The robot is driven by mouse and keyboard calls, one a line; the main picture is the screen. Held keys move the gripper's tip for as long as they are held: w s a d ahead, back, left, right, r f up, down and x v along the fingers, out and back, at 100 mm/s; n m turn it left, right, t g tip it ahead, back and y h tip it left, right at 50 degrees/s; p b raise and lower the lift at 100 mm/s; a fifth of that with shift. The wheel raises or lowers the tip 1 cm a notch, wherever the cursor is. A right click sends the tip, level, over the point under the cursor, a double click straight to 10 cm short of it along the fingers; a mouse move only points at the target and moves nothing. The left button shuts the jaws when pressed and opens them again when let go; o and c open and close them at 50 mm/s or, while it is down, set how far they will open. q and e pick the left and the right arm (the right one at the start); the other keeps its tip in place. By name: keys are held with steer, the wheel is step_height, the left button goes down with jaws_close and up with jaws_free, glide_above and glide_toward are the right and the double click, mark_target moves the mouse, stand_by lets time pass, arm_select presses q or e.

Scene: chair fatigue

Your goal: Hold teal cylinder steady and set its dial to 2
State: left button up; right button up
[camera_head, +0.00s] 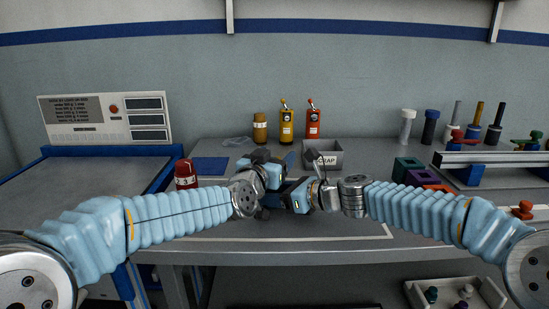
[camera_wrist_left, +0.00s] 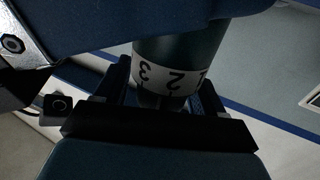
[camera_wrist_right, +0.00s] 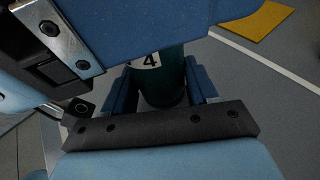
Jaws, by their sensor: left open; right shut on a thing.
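The teal cylinder (camera_wrist_left: 178,48) shows in the left wrist view, with a white dial band (camera_wrist_left: 172,76) marked 3, 2 and 1. My left gripper (camera_wrist_left: 166,98) is open, with its fingers on both sides of the cylinder's banded end. In the right wrist view, the cylinder (camera_wrist_right: 165,88) shows a 4 on its band, and my right gripper (camera_wrist_right: 161,92) is shut on it. In the head view, my left gripper (camera_head: 274,172) is just above my right gripper (camera_head: 300,194), and the two hide most of the cylinder. The dial's setting mark cannot be made out.
A grey scrap bin (camera_head: 324,157) stands right behind the grippers. An amber jar (camera_head: 260,128), a yellow bottle (camera_head: 286,124) and a red bottle (camera_head: 313,124) line the back. Coloured blocks (camera_head: 425,176) and a metal fixture (camera_head: 490,160) are at right.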

arm_select(q)
steer(key=c, duration=1)
steer(key=shift+m+h, duration=0.3)
steer(key=shift+h, duration=0.1)
steer(key=shift+m+g+h, duration=0.5)
steer(key=shift+h, duration=0.2)
steer(key=shift+s+d+m+g+h, duration=0.1)
steer(key=shift+d+m+g+h, duration=0.1)
steer(key=shift+m+g+h, duration=0.4)
steer(key=shift+s, duration=0.1)
steer(key=o, duration=1)
